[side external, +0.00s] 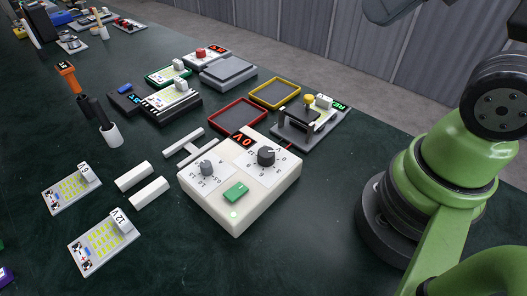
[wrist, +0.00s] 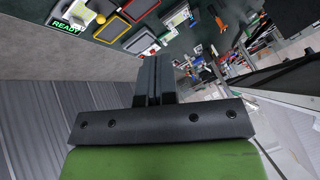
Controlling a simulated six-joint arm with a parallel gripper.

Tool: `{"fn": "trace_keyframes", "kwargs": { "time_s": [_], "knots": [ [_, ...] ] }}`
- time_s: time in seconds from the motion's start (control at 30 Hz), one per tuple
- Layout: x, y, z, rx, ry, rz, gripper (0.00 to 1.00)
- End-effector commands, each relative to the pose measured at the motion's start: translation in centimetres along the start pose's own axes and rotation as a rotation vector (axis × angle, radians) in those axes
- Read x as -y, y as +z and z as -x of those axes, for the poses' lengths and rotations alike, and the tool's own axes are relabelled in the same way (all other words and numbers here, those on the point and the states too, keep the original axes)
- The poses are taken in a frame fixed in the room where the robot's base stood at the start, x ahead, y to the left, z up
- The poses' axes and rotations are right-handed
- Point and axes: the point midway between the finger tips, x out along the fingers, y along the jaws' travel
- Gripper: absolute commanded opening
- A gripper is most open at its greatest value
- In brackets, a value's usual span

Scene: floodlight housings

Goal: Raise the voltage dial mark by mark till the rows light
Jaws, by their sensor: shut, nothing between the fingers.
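A cream power supply box (side external: 228,212) stands mid-table in the side view. Its red display (side external: 243,141) reads 0 V. A black dial (side external: 266,156) sits at its right on a marked scale, and a grey dial (side external: 207,168) at its left. A green switch (side external: 236,192) is at its front. Two boards with yellowish rows lie at the left, one tagged 12 V (side external: 90,252) and one tagged 6 (side external: 62,197). I cannot tell whether their rows are lit. My gripper (wrist: 153,65) is shut and empty in the wrist view, away from the dials.
White bars (side external: 148,193) lie beside the boards. A red-rimmed tray (side external: 262,125), a yellow-rimmed tray (side external: 296,88) and a lever fixture (side external: 281,136) with a green sign stand behind the box. The front table is clear.

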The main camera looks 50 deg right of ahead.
Motion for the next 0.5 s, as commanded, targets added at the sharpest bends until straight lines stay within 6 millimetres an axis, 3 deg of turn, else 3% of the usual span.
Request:
{"fn": "trace_keyframes", "kwargs": {
  "time_s": [0.4, 0.5],
  "knots": [
    [0.00, 0.00, 0.00, 0.000, 0.000, 0.000, 0.00],
    [0.03, -0.06, -0.08, 0.005, 0.001, 0.005, 0.21]
  ]
}}
